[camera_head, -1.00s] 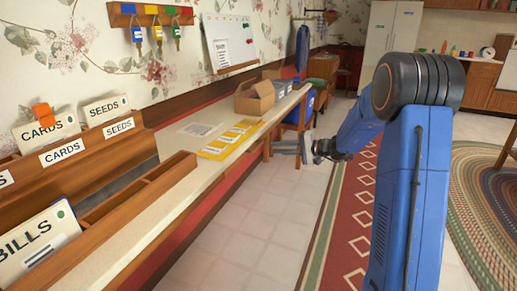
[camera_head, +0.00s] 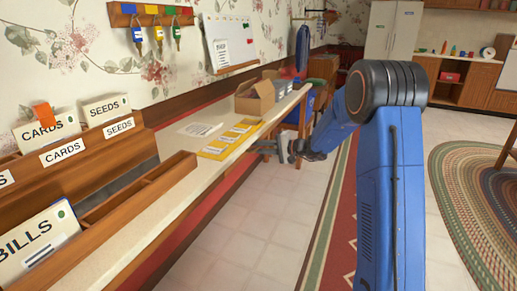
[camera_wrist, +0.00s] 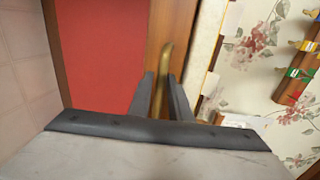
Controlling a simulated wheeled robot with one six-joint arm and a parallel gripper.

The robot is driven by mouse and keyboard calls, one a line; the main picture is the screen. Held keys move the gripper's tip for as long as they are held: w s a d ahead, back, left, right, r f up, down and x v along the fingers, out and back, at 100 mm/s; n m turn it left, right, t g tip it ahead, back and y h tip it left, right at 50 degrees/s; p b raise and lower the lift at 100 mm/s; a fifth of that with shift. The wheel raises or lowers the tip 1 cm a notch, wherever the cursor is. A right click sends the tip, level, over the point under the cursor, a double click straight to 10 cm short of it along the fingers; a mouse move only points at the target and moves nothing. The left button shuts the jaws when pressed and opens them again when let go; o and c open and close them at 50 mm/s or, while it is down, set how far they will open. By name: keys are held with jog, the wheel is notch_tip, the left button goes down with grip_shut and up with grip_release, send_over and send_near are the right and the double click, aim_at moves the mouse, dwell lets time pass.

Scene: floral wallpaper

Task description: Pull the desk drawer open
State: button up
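My gripper (camera_wrist: 161,76) is at the front of the desk. In the wrist view its two dark fingers stand on either side of a brass handle (camera_wrist: 167,48), with some gap visible between them, so it looks open. The handle is on a narrow wooden drawer front (camera_wrist: 157,22), between a red panel and the cream desktop edge. The drawer looks shut. In the head view my gripper (camera_head: 276,149) is beside the long desk (camera_head: 128,212), low at its far front edge; the handle and drawer front cannot be made out there.
The desktop holds a cardboard box (camera_head: 256,98), yellow sheets (camera_head: 231,139) and wooden card racks (camera_head: 75,165). A chair (camera_head: 301,115) stands just beyond my gripper. Pale tiled floor (camera_head: 235,230) lies clear in front of the desk, beside a red patterned rug (camera_head: 338,230).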

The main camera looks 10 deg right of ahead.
grip_shut()
jog(key=shift+d, duration=0.1)
jog(key=f+v, duration=0.2)
jog(key=v, duration=1)
jog(key=f+v, duration=0.2)
jog(key=v, duration=1.1)
jog(key=shift+s+d+f, duration=0.3)
jog(key=shift+s+f, duration=0.05)
jog(key=shift+f, duration=0.05)
grip_release()
jog(key=shift+d, duration=0.15)
